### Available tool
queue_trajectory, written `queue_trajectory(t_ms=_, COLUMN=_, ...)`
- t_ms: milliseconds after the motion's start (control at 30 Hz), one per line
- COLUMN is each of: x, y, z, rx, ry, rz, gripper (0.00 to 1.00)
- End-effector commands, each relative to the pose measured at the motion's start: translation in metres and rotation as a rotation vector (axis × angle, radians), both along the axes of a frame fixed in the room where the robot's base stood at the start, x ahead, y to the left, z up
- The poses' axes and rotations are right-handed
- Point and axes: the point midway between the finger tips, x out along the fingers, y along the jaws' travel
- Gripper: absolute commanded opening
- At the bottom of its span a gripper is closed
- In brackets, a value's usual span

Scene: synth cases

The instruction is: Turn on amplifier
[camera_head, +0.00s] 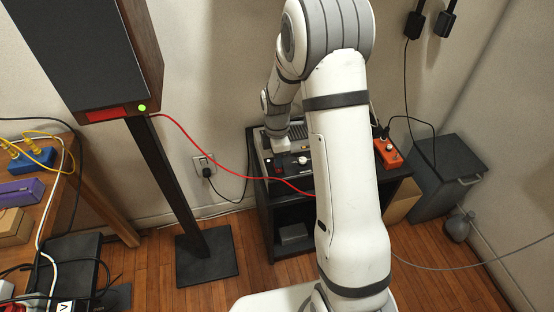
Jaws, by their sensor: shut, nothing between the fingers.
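The amplifier (297,170) sits on top of a black shelf unit against the back wall, partly hidden behind my arm. Its front carries small knobs, and a vented part shows behind them. My gripper (278,147) is shut and empty, over the left part of the amplifier, close to its front controls. At this size I cannot tell whether the fingertips touch the amplifier. My arm hides the amplifier's right side, and its power switch cannot be made out clearly.
A tall speaker (90,50) on a black stand (207,255) is at left, with a red cable running towards the amplifier. An orange box (389,152) sits right of my arm. A grey cabinet (447,175) stands at right. A cluttered wooden table (95,205) is at far left.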

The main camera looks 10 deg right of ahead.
Motion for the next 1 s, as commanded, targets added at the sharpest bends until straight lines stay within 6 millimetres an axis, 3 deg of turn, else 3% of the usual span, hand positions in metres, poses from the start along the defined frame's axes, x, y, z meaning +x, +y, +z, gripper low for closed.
queue_trajectory(t_ms=133, x=0.000, y=0.000, z=0.006, rx=0.000, ry=-0.001, rz=0.000, gripper=0.00)
queue_trajectory(t_ms=267, x=-0.001, y=0.000, z=0.025, rx=0.000, ry=-0.002, rz=0.000, gripper=0.00)
queue_trajectory(t_ms=700, x=-0.012, y=0.000, z=0.114, rx=0.000, ry=-0.004, rz=0.001, gripper=0.00)
queue_trajectory(t_ms=1000, x=-0.016, y=0.000, z=0.138, rx=0.000, ry=0.000, rz=0.001, gripper=0.00)
